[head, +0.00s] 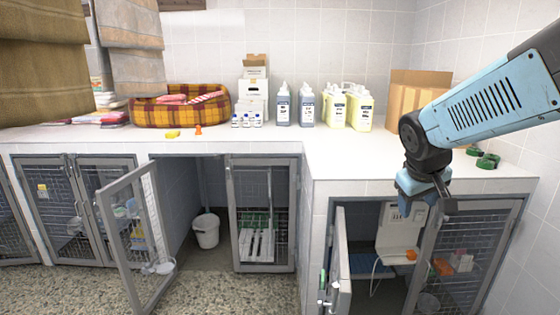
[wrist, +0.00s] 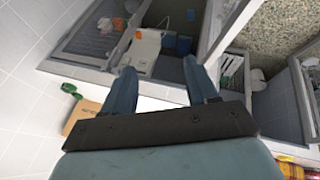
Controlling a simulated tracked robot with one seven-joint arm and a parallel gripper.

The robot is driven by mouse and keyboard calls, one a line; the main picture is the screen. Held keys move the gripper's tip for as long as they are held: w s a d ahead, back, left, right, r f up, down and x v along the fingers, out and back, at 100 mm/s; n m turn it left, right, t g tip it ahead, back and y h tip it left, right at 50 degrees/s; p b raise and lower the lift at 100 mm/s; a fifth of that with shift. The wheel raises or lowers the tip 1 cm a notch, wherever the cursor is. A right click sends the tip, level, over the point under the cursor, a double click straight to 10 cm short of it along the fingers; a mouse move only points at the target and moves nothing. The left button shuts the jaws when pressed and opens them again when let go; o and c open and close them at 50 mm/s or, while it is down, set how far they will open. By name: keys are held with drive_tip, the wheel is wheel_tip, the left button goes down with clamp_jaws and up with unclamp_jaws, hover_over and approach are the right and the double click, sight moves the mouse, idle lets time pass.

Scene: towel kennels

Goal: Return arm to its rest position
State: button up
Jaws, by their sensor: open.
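My gripper (head: 423,203) hangs at the right of the head view, at the end of my blue arm. It is in front of the counter's front edge, above the open kennel at the lower right. In the wrist view my gripper (wrist: 163,85) shows two blue fingers spread apart with nothing between them. Beyond the fingers lie the counter edge and the open kennel with a white chair-like item (wrist: 145,50) inside. That white item (head: 398,238) also shows in the head view.
Open kennel doors stand out at the left (head: 137,235) and lower right (head: 340,260). The white counter (head: 350,155) carries bottles (head: 306,105), a plaid pet bed (head: 180,108), a cardboard box (head: 418,90) and green items (head: 487,160). A white bucket (head: 205,232) stands in the left kennel.

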drive_tip(key=s+a+r+m+y, duration=0.1)
drive_tip(key=s+a+r, duration=0.1)
drive_tip(key=s, duration=0.4)
drive_tip(key=s+a+r+m+y, duration=0.1)
drive_tip(key=s+a+r+y, duration=0.1)
drive_tip(key=s+a, duration=0.2)
drive_tip(key=shift+s+a+t, duration=0.3)
drive_tip(key=shift+s+t, duration=0.1)
drive_tip(key=shift+s, duration=0.5)
